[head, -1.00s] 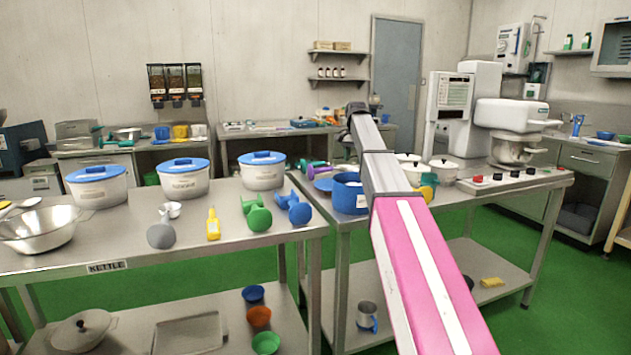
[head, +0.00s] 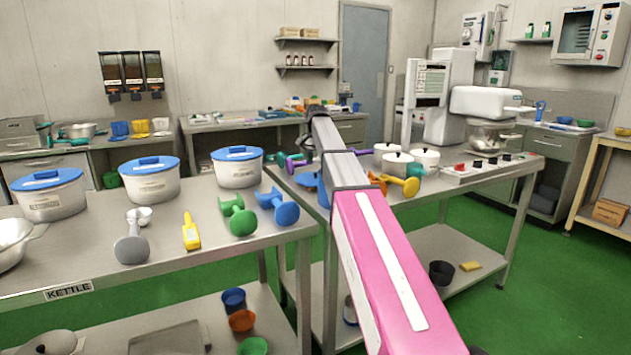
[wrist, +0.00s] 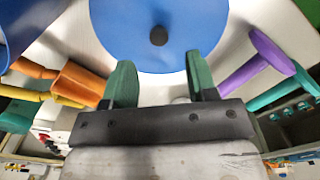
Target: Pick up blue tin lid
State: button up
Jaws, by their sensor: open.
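The blue tin lid (wrist: 160,25) is a flat blue disc with a dark round knob at its middle, at the top of the wrist view. My gripper (wrist: 159,62) is open, its two green fingers spread at the lid's near edge, with the knob beyond and between them. Nothing is held. I cannot tell the height of the fingers over the lid. In the head view, part of the lid (head: 307,180) shows left of my arm, which hides the gripper and much of the blue tin.
In the wrist view, an orange tool (wrist: 78,85) lies left of the fingers, and purple (wrist: 255,60) and teal tools lie right. A blue curved wall (wrist: 4,55) shows at the left edge. White lidded pots (head: 397,165) stand right of my arm on the same table.

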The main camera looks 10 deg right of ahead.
aim_at(316, 177)
notch_tip(316, 177, down, 5)
jog(key=shift+s+a, duration=0.1)
jog(key=shift+s, duration=0.05)
jog(key=shift+c, duration=0.3)
grip_shut()
